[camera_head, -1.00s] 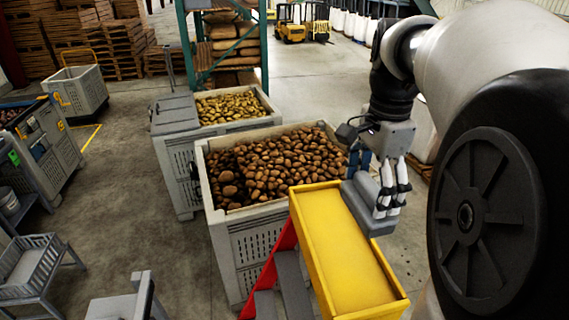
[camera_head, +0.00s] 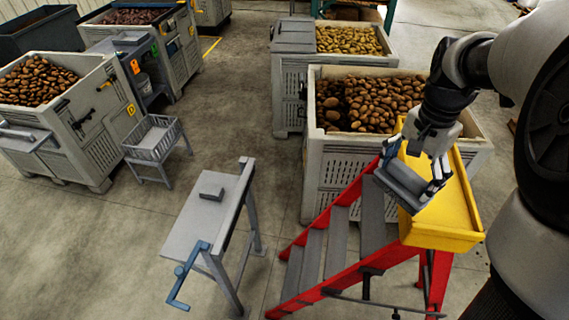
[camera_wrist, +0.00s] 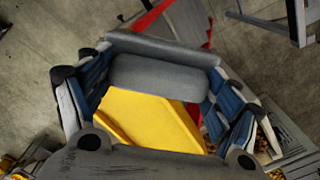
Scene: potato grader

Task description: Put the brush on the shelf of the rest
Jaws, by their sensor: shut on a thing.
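The brush (camera_head: 400,184) is a grey block with a flat, wider plate along one side. My gripper (camera_head: 416,188) is shut on it and holds it above the left edge of the yellow tray on the red steps. In the wrist view the brush (camera_wrist: 155,78) spans between the two blue-padded fingers of my gripper (camera_wrist: 150,90). A grey stand (camera_head: 190,225) with a flat top, a small grey block on it and a blue crank stands left of the steps. I cannot tell for sure which piece is the rest.
The yellow tray (camera_head: 445,238) tops the red steps (camera_head: 350,275). A potato bin (camera_head: 335,165) stands behind them. A small slatted grey rack (camera_head: 150,162) stands back left, near another potato bin (camera_head: 90,150). Open floor (camera_head: 240,125) lies between.

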